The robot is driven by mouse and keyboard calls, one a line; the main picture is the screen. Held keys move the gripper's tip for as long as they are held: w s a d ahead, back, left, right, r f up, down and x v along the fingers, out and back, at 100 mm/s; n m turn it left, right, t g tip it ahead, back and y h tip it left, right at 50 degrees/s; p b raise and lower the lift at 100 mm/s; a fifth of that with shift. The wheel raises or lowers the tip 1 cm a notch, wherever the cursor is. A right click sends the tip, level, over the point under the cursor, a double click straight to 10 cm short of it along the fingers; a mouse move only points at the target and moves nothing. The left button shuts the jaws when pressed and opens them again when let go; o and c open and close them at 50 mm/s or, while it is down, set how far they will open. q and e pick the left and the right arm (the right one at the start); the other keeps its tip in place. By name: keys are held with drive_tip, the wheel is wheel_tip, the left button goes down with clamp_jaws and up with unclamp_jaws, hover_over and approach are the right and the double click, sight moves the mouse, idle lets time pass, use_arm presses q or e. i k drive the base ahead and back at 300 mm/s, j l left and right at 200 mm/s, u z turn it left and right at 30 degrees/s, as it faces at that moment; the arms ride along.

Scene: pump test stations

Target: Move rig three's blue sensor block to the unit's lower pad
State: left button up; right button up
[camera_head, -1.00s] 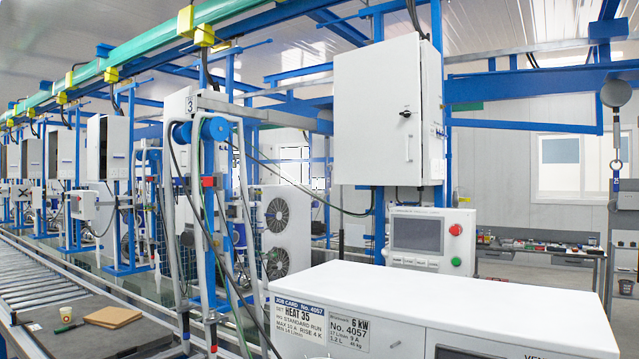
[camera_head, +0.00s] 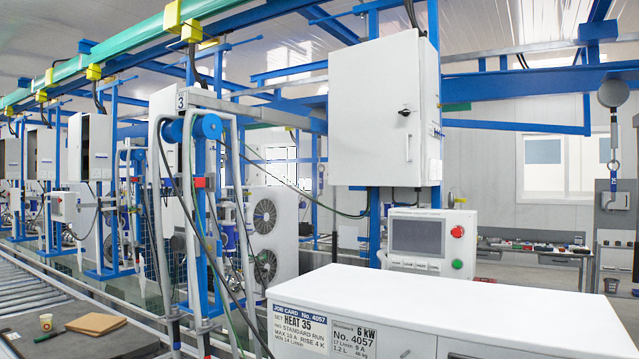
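Rig three carries a "3" sign (camera_head: 181,102) on its blue and white frame, left of centre. A blue cylinder (camera_head: 207,126) with hanging hoses sits at its top, and a small red part (camera_head: 200,182) is below it. I cannot make out a blue sensor block with certainty. The white unit (camera_head: 450,305) stands in the foreground with a job card (camera_head: 297,332) reading No. 4057 and HEAT 35. Its lower pad is not visible. Neither of my grippers is in view.
A white cabinet (camera_head: 385,110) hangs on a blue post above a control panel (camera_head: 428,238) with red and green buttons. A tool bench (camera_head: 535,250) stands at back right.

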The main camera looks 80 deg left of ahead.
sight(166, 182)
drive_tip(key=k+j, duration=0.35)
drive_tip(key=j, duration=0.35)
drive_tip(key=k+j, duration=0.35)
drive_tip(key=j, duration=0.3)
drive_tip(key=k+j, duration=0.4)
drive_tip(key=j, duration=0.3)
drive_tip(key=k+j, duration=0.35)
drive_tip(key=j, duration=0.3)
drive_tip(key=k+j, duration=0.35)
drive_tip(key=j, duration=0.35)
drive_tip(key=k+j, duration=0.35)
drive_tip(key=j, duration=0.3)
drive_tip(key=k+j, duration=0.4)
drive_tip(key=j, duration=0.3)
drive_tip(key=k+j, duration=0.35)
drive_tip(key=j, duration=0.35)
